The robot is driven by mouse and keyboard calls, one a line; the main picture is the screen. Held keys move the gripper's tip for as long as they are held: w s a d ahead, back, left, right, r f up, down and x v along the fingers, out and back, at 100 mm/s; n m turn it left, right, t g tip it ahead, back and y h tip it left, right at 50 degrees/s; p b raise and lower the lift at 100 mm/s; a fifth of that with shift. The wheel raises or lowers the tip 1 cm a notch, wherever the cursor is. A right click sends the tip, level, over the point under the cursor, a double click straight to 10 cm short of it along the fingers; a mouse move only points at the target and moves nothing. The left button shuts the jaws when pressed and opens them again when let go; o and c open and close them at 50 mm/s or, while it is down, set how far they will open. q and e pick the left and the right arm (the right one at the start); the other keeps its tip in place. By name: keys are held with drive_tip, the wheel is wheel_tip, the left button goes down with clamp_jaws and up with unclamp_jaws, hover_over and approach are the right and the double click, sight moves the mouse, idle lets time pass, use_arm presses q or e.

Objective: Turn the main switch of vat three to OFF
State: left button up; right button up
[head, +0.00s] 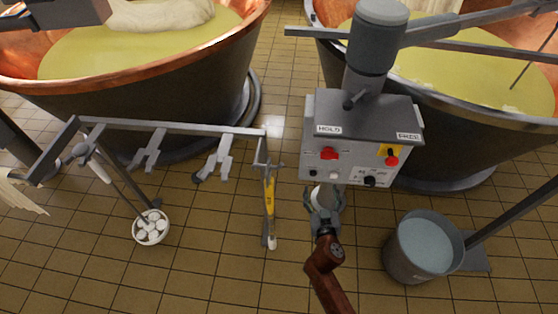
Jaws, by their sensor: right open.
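A grey control box (350,178) stands on the front of the right-hand copper vat (460,125), below a grey motor column. Its sloping top carries the labels HOLD (329,129) and FREE (408,137). On its front are a red knob (328,153) at the left and another red knob (391,160) on a yellow plate at the right. I cannot tell which is the main switch, nor read its setting or a vat number. My right gripper (322,200) is open just below the box's lower left, apart from both red knobs. My left gripper is not in view.
A second copper vat (190,85) stands at the left. A grey rack (180,128) with hanging tools and a yellow-handled tool (270,195) is left of my right arm. A white bowl (151,228) and a grey bucket (425,245) flank the arm.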

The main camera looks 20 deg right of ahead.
sight(329, 159)
wheel_tip(329, 159, up, 8)
drive_tip(key=d+r+m+t+h+b, duration=0.1)
drive_tip(key=d+m+h+b, duration=0.1)
drive_tip(key=h, duration=0.1)
drive_tip(key=shift+y, duration=0.3)
drive_tip(key=b+x, duration=0.1)
drive_tip(key=x, duration=0.5)
drive_tip(key=shift+f, duration=0.1)
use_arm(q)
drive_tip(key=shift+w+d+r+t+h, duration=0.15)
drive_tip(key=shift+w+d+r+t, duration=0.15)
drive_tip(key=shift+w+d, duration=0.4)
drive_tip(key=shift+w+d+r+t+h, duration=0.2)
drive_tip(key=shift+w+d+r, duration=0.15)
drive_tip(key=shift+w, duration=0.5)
use_arm(e)
drive_tip(key=shift+w+d, duration=0.4)
drive_tip(key=shift+w, duration=0.15)
drive_tip(key=shift+c, duration=0.4)
drive_tip(key=c, duration=1.1)
